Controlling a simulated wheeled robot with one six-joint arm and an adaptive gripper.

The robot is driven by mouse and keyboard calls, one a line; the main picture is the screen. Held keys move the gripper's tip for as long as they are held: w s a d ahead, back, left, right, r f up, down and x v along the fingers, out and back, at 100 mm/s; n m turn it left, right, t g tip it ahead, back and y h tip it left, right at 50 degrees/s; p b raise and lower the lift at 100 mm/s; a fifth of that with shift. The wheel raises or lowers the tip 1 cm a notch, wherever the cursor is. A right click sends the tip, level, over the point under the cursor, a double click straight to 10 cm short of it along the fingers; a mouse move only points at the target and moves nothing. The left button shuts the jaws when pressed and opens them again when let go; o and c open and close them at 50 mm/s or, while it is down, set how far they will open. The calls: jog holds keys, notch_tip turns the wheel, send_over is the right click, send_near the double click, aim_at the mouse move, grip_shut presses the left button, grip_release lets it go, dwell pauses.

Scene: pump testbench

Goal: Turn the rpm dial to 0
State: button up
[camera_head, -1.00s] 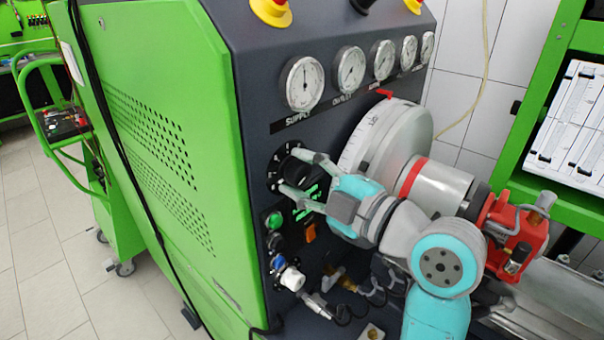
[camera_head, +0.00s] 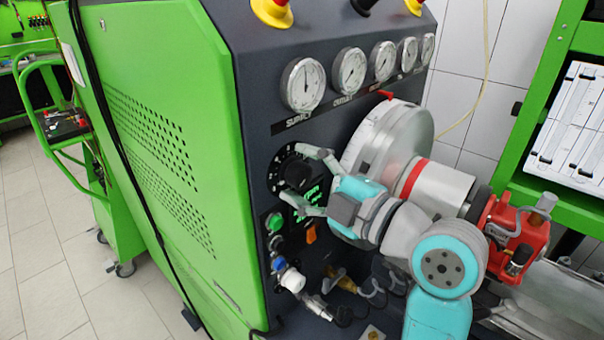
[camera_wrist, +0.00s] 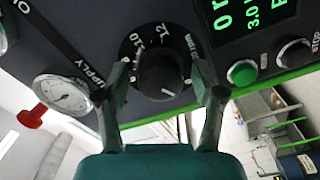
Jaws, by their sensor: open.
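The rpm dial (camera_head: 296,172) is a black round knob on a dark scale plate, on the front panel of the green machine. In the wrist view the dial (camera_wrist: 162,76) sits between the fingertips, and its white mark points down and to the right, close to the scale's end near a "0". My gripper (camera_head: 316,182) is open, its two fingers on either side of the knob and apart from it. The wrist view shows the gripper (camera_wrist: 165,92) fingers spread. A green display (camera_wrist: 240,22) next to the dial reads "0 r" and "3.0", partly cut off.
Gauges (camera_head: 302,84) line the panel above the dial. A large grey disc drum (camera_head: 385,140) stands close to the right of my gripper.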

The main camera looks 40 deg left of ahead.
jog(key=s+d, duration=0.1)
jog(key=d, duration=1)
jog(key=shift+d, duration=0.4)
jog(key=shift+f, duration=0.1)
